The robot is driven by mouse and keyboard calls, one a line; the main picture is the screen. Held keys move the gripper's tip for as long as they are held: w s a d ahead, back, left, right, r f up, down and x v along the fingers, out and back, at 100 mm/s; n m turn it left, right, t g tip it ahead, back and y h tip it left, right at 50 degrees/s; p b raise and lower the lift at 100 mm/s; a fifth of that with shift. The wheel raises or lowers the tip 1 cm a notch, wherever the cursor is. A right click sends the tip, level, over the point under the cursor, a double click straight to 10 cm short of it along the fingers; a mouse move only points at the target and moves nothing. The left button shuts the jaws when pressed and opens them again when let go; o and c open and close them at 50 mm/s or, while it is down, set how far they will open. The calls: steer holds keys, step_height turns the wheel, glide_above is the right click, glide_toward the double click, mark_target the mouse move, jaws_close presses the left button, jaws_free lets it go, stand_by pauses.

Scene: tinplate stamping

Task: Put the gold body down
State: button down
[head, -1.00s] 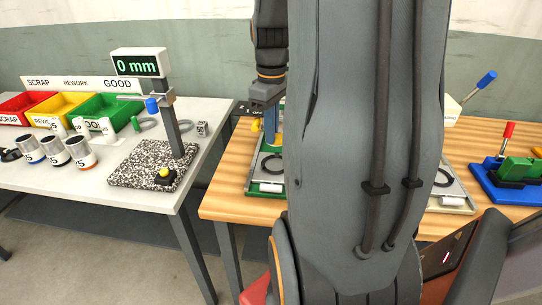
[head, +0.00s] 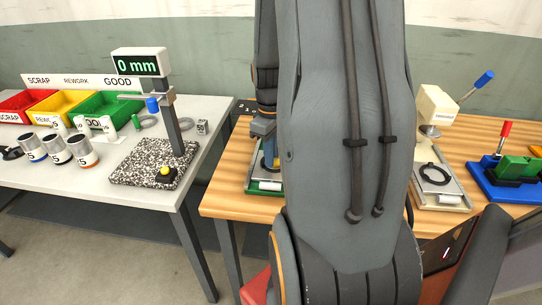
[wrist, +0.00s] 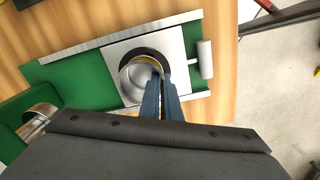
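The gold body (wrist: 136,82) is an open, cup-like can with a shiny inside and a gold edge, in the wrist view. It stands at a black ring (wrist: 132,54) on a pale plate of the green fixture (wrist: 75,75). The ring shows around its far side; whether its base touches the plate is hidden. My gripper (wrist: 161,80) has its two blue fingers close together at the near right wall of the can, apparently shut on that wall. In the head view my gripper (head: 268,150) is low over the green fixture, partly behind my arm, and the can is not clear there.
A metal cylinder (wrist: 38,118) and green block stand left of the can in the wrist view. A cream press (head: 435,104) and a blue-based green tool (head: 515,172) stand right. The left table holds several cans (head: 78,150), bins and a gauge (head: 158,145).

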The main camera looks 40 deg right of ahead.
steer(key=shift+f, duration=0.15)
steer(key=c, duration=2)
jaws_free()
step_height(320, 180, up, 12)
steer(key=b, duration=0.2)
steer(key=s+a+f+m, duration=0.1)
steer(key=a+f, duration=0.2)
steer(key=a, duration=0.4)
steer(key=s+a+f+m, duration=0.1)
steer(key=a+f, duration=0.2)
steer(key=a, duration=0.5)
steer(key=s+a+f+m+t, duration=0.1)
steer(key=a+f, duration=0.2)
steer(key=a, duration=0.5)
steer(key=shift+s+a+m, duration=0.15)
steer(key=shift+a+m, duration=0.1)
steer(key=shift+m, duration=0.05)
steer(key=shift+f, duration=0.1)
